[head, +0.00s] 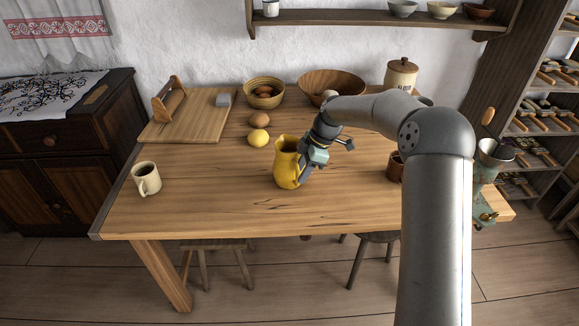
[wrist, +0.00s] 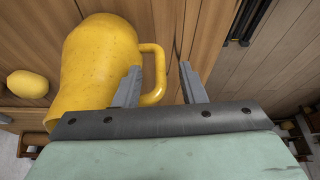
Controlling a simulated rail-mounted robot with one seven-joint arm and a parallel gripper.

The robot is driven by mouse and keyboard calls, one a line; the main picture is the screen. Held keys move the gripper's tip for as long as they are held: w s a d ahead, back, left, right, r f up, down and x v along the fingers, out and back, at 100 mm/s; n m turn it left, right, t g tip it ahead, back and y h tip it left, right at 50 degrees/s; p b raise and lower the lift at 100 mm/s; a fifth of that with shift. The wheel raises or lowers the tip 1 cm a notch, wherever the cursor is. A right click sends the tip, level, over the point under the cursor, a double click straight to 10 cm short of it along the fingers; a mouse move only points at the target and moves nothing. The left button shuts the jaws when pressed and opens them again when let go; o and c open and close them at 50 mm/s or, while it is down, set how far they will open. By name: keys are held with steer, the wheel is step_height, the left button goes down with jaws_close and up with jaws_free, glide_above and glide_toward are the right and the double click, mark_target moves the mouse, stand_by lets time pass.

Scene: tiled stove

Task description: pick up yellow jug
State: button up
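The yellow jug (head: 287,165) stands upright on the wooden table, with its handle on the right side, towards my gripper. My gripper (head: 305,170) is just right of the jug, low by the handle. In the wrist view the jug (wrist: 95,60) fills the left side. My gripper (wrist: 160,70) is open there, with one finger on each side of the handle's outer bar in the picture. The left finger overlaps the handle's opening and the jug's edge. I cannot tell whether either finger touches the handle.
A lemon (head: 258,138) and a brown egg-shaped item (head: 260,120) lie behind the jug. A cream mug (head: 146,178) stands at the left. A brown cup (head: 395,168) stands at the right, partly behind my arm. The table front (head: 220,215) is clear.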

steer(key=shift+x, duration=0.85)
jaws_close()
steer(key=shift+r, duration=0.15)
stand_by(0.6)
